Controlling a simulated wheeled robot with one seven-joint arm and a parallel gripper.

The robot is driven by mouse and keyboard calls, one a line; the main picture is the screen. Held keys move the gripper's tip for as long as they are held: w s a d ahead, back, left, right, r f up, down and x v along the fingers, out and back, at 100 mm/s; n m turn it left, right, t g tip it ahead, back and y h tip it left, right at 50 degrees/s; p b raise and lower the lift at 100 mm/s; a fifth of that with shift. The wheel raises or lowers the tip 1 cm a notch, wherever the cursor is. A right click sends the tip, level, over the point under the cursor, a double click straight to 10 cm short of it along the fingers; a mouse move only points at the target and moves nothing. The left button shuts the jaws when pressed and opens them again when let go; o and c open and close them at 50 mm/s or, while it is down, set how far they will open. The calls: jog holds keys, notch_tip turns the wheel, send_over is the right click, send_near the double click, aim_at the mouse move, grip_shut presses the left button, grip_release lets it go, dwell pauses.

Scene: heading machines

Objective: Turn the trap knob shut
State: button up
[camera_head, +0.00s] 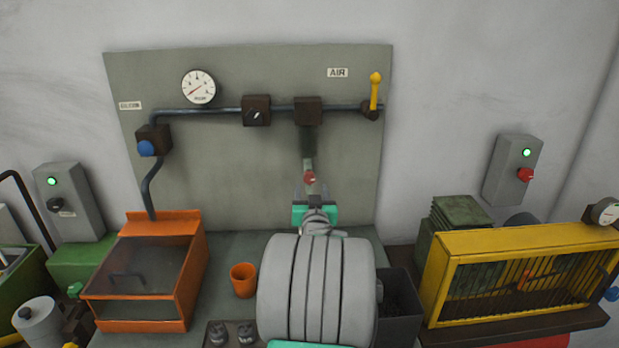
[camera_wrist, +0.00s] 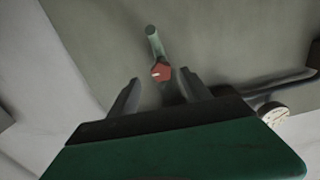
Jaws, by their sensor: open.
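The trap knob (camera_head: 310,178) is a small red knob on the grey vertical trap tube (camera_head: 308,142) below the dark box on the air pipe. In the wrist view the red knob (camera_wrist: 161,72) has a pale mark on its face and shows between my two fingertips, a little beyond them. My gripper (camera_head: 311,190) is open and empty, just below the knob in the head view. In the wrist view its two dark fingers (camera_wrist: 160,84) are spread to either side of the knob. I cannot tell whether either finger touches it.
The air panel (camera_head: 230,180) carries a pipe with a gauge (camera_head: 198,87), a black knob (camera_head: 256,114), a blue knob (camera_head: 145,148) and a yellow lever (camera_head: 375,92). An orange box (camera_head: 150,325) and orange cup (camera_head: 243,280) stand left, a yellow cage (camera_head: 440,285) right.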

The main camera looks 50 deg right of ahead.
aim_at(310, 181)
jog(key=p+x, duration=0.1)
jog(key=x, duration=0.5)
jog(key=shift+w+d+p, duration=0.1)
jog(key=shift+w+p, duration=0.05)
jog(key=shift+p, duration=0.15)
jog(key=shift+c, duration=0.4)
grip_shut()
